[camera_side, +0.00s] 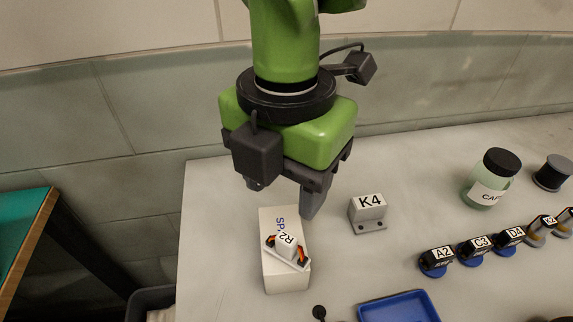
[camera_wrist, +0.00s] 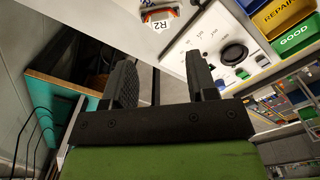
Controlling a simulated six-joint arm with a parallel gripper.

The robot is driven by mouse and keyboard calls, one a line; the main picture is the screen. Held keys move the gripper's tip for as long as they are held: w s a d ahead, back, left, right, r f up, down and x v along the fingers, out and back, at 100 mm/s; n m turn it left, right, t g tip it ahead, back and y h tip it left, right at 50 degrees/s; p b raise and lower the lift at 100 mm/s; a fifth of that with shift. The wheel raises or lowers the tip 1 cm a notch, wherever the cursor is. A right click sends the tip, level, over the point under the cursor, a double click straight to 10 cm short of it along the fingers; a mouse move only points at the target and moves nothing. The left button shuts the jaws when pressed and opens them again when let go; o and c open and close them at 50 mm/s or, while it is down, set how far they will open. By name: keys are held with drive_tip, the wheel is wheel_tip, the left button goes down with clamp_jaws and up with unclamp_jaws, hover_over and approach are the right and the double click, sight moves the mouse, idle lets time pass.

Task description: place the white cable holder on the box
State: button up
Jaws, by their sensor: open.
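The white cable holder (camera_side: 287,243), labelled R2 with orange and dark parts at its ends, lies tilted in angle across the top of the white box (camera_side: 286,281). Lettering on the box is partly covered by it. My gripper (camera_side: 281,198) is open and empty, above the far end of the box and apart from the holder. In the wrist view the holder (camera_wrist: 160,19) shows at the top edge, beyond the open fingers (camera_wrist: 160,65). Nothing is between the fingers.
A grey block labelled K4 (camera_side: 368,214) stands right of the box. A row of labelled parts, including A2 (camera_side: 437,261), a capped jar (camera_side: 490,180) and a blue tray (camera_side: 398,307) are further right. The wrist view shows a panel with a dark knob (camera_wrist: 234,54).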

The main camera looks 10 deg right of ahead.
drive_tip(key=shift+r, duration=0.8)
drive_tip(key=w+d+r+m+t+y, duration=0.1)
drive_tip(key=d+r+m, duration=0.55)
drive_tip(key=d, duration=0.25)
drive_tip(key=d+r+m+t+y, duration=0.1)
drive_tip(key=d+r+m, duration=0.4)
drive_tip(key=d+m, duration=0.25)
drive_tip(key=s+d+f+m+t, duration=0.1)
drive_tip(key=s+d+m+t, duration=0.4)
drive_tip(key=s+d+m, duration=0.6)
drive_tip(key=d+m, duration=0.2)
drive_tip(key=m, duration=0.4)
drive_tip(key=shift+s+d, duration=0.35)
drive_tip(key=shift+d, duration=0.05)
